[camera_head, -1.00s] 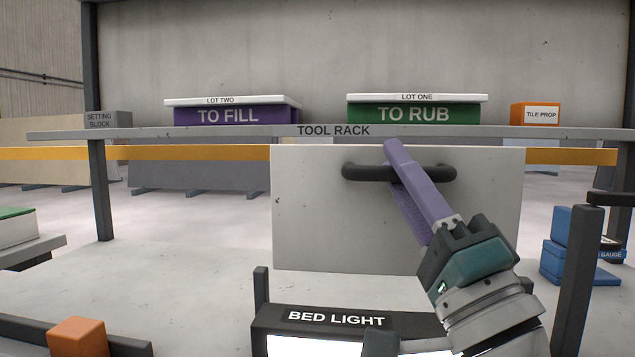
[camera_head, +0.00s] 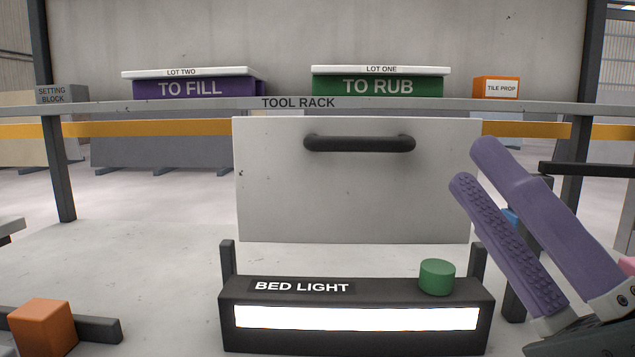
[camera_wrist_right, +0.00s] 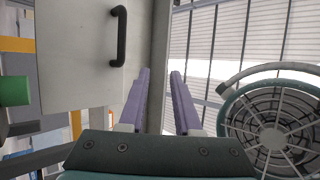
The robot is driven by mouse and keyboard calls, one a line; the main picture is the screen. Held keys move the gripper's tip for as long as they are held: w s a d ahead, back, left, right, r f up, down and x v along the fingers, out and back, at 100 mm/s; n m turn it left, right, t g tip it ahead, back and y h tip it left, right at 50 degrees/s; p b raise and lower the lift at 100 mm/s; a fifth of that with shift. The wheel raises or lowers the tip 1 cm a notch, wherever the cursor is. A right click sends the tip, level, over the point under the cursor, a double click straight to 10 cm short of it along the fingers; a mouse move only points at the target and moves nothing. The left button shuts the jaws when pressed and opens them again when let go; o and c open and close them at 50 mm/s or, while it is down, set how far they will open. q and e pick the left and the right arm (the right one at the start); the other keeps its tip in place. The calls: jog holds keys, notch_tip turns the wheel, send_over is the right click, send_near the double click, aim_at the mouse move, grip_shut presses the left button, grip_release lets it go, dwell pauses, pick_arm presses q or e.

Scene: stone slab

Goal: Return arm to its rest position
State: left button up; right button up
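My right gripper (camera_head: 475,165) has purple fingers and stands at the right of the head view, in front of the right edge of the grey slab (camera_head: 350,200). The fingers are parted with nothing between them. In the right wrist view the gripper (camera_wrist_right: 160,75) also shows open and empty, with the slab (camera_wrist_right: 75,80) to its left. The slab's black handle (camera_head: 359,143) is clear of the fingers. The handle also shows in the right wrist view (camera_wrist_right: 120,37). My left gripper is not in view.
A bed light (camera_head: 355,318) with a green cylinder (camera_head: 437,278) on top stands below the slab. The tool rack (camera_head: 300,103) carries a purple bin (camera_head: 190,88), a green bin (camera_head: 378,86) and an orange tile prop (camera_head: 496,87). An orange block (camera_head: 42,326) lies front left.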

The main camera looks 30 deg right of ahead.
dwell(0.3)
jog(key=w+a+n+g+y+p, duration=0.55)
jog(key=a+n+g+p, duration=0.25)
jog(key=n+g+p, duration=0.25)
jog(key=s+d+n+g+h+p, duration=0.4)
jog(key=s+n+g+p, duration=0.2)
jog(key=s+g+p, duration=0.7)
notch_tip(320, 180, up, 35)
jog(key=s+t+p, duration=0.1)
jog(key=p, duration=3.4)
jog(key=shift+r+p, duration=0.2)
jog(key=shift+p, duration=0.1)
